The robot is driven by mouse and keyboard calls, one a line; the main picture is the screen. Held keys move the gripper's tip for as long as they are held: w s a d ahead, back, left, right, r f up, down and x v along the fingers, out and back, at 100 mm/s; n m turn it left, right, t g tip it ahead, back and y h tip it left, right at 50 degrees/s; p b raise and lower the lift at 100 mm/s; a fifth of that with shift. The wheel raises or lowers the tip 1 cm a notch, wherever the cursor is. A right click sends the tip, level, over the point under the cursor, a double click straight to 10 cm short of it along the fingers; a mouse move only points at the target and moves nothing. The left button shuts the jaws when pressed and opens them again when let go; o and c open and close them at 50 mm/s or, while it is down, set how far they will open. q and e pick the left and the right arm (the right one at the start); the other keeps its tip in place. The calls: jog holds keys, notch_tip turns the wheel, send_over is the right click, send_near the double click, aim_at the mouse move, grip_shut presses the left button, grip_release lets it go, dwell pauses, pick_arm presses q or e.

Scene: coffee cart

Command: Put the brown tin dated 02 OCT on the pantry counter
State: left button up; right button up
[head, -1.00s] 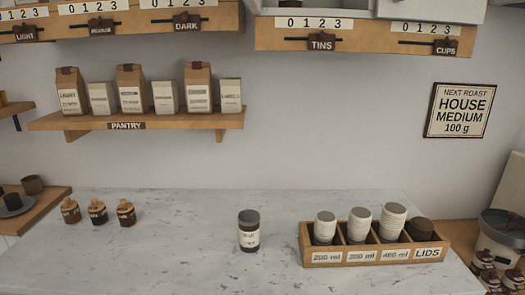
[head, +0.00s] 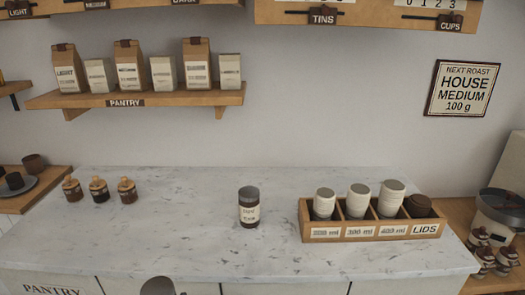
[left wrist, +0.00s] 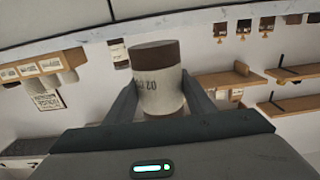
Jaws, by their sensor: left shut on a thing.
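In the left wrist view, my left gripper (left wrist: 160,88) is shut on a tin (left wrist: 157,85) with a brown band and a cream label. Part of its date shows and seems to read 02; the rest is turned away. A rounded grey shape at the bottom edge of the head view may be my gripper or the tin's top; I cannot tell. The pantry counter (head: 170,235) is pale marble, with PANTRY written on its front. Another dark tin with a grey lid and cream label (head: 249,207) stands upright in its middle. My right gripper is not in view.
Several small bottles (head: 98,189) stand at the counter's left. A wooden box (head: 330,233) with cups and lids stands at its right. The pantry shelf (head: 165,98) holds bags and boxes above. The marble left of the standing tin is clear.

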pick_arm(q)
jog(key=shift+r, duration=0.1)
dwell(0.4)
jog(key=w+d+r+m+g+h, duration=0.2)
jog(key=w+d+m+g+h, duration=0.2)
jog(key=d+h, duration=0.4)
jog(key=w+d+r+m+g+h, duration=0.2)
jog(key=w+d+m+g+h, duration=0.3)
jog(key=d+m+h, duration=0.3)
jog(key=shift+w+d+m+g, duration=0.15)
jog(key=shift+d+m+g, duration=0.2)
jog(key=shift+d, duration=0.7)
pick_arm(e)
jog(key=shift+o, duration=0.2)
